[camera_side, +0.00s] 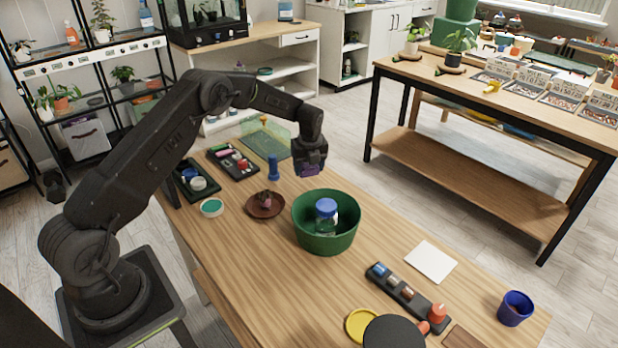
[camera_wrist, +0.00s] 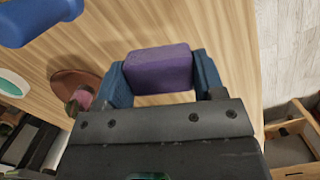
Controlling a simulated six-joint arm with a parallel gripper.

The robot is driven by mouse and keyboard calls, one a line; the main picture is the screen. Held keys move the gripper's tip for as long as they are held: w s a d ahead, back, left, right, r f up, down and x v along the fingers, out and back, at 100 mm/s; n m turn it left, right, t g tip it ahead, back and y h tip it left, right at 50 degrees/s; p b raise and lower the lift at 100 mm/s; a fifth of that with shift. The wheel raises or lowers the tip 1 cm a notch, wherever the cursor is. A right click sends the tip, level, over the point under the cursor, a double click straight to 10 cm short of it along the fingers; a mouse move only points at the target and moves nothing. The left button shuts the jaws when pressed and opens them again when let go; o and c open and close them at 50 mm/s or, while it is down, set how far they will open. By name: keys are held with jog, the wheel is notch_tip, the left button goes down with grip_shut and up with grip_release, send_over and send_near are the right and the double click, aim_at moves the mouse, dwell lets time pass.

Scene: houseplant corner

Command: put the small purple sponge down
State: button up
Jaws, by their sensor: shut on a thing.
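The small purple sponge (camera_wrist: 158,69) is a rounded block held between the two blue fingertips of my gripper (camera_wrist: 160,80) in the wrist view. My gripper (camera_side: 309,170) is shut on it and hangs above the table, behind the green tub, in the side view. There the sponge (camera_side: 308,172) shows only as a small purple patch under the fingers. Wooden table top (camera_wrist: 118,30) shows beyond the sponge in the wrist view.
A green tub (camera_side: 326,240) holding a blue-lidded jar (camera_side: 326,208) stands near my gripper. A brown saucer (camera_side: 252,212) with a small plant and a blue upright object (camera_side: 273,168) are to the left. Bare table lies right of the tub. A white square (camera_side: 431,262) lies farther right.

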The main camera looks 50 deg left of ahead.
aim_at(309, 185)
jog(key=shift+f, duration=2.05)
jog(key=shift+f, duration=0.2)
jog(key=o, duration=0.9)
